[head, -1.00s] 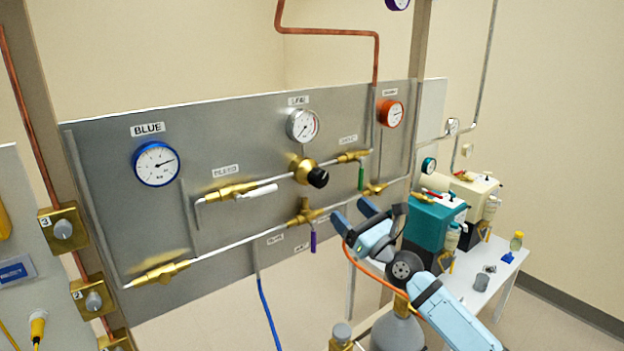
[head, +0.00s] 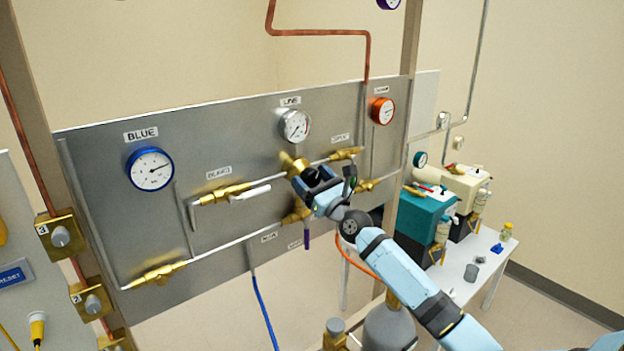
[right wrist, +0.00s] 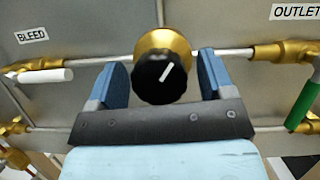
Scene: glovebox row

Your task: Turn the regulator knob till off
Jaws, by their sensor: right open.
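The regulator knob is black with a white pointer line and sits on a brass regulator body. In the right wrist view the knob (right wrist: 160,76) stands between the two blue fingers of my right gripper (right wrist: 160,82), with a gap on each side; the pointer slants to the upper right. The brass body (right wrist: 163,42) shows behind it. In the head view my right gripper (head: 312,180) is at the panel and mostly covers the knob; the brass body (head: 292,164) shows above it. My right gripper is open. My left gripper is not in view.
The grey panel (head: 100,160) carries a blue gauge (head: 150,169), a white line gauge (head: 295,126) and an orange gauge (head: 382,111). A white-handled bleed valve (head: 230,193) lies left of the regulator. A green outlet handle (right wrist: 304,106) hangs right of my gripper.

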